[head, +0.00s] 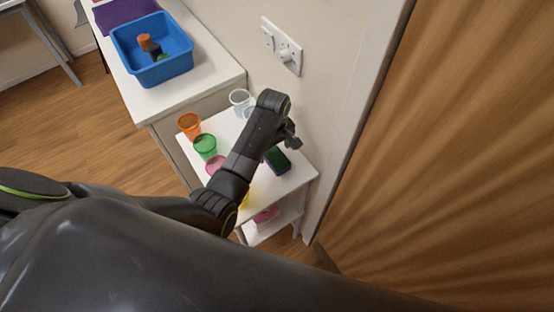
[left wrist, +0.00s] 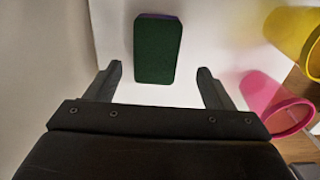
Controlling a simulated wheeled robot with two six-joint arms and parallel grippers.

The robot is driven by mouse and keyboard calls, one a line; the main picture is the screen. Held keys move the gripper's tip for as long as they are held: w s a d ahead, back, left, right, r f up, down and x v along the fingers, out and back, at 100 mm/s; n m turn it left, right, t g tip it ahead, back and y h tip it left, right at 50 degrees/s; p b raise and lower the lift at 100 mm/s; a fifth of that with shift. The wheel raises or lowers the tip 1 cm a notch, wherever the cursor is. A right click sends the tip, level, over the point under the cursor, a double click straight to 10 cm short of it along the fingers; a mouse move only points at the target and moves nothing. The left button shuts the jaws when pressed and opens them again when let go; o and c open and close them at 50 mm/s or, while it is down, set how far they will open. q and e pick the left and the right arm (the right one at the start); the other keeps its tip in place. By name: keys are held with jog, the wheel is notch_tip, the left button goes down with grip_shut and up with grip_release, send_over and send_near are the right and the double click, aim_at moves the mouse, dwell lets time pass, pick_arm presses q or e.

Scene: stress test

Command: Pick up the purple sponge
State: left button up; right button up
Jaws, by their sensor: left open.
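The sponge (head: 278,160) lies on the small white side table (head: 300,176), near its edge by the wall. Its upper face is dark green, and a thin purple edge shows in the left wrist view (left wrist: 157,50). My left gripper (head: 291,136) is just above the table beside the sponge in the head view. In the left wrist view the gripper (left wrist: 159,72) is open and empty. The sponge lies ahead of the gap between the two fingers, with clear space on both sides. My right gripper is not in view.
Orange (head: 189,125), green (head: 205,146), pink (head: 215,164) and clear (head: 240,101) cups stand on the table; a yellow cup (left wrist: 298,33) is partly hidden in the head view. A blue bin (head: 160,74) stands on the counter. A wall and wooden door (head: 470,140) border the right.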

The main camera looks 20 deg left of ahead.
aim_at(276, 156)
pick_arm(q)
jog(key=shift+f, duration=0.65)
jog(key=shift+w+d+f+p, duration=0.1)
jog(key=shift+w+f+p, duration=0.05)
jog(key=shift+f, duration=0.8)
jog(key=shift+w+f+p, duration=0.1)
jog(key=shift+f+p, duration=0.05)
jog(key=shift+f, duration=0.8)
jog(key=shift+c, duration=0.3)
jog(key=c, duration=1)
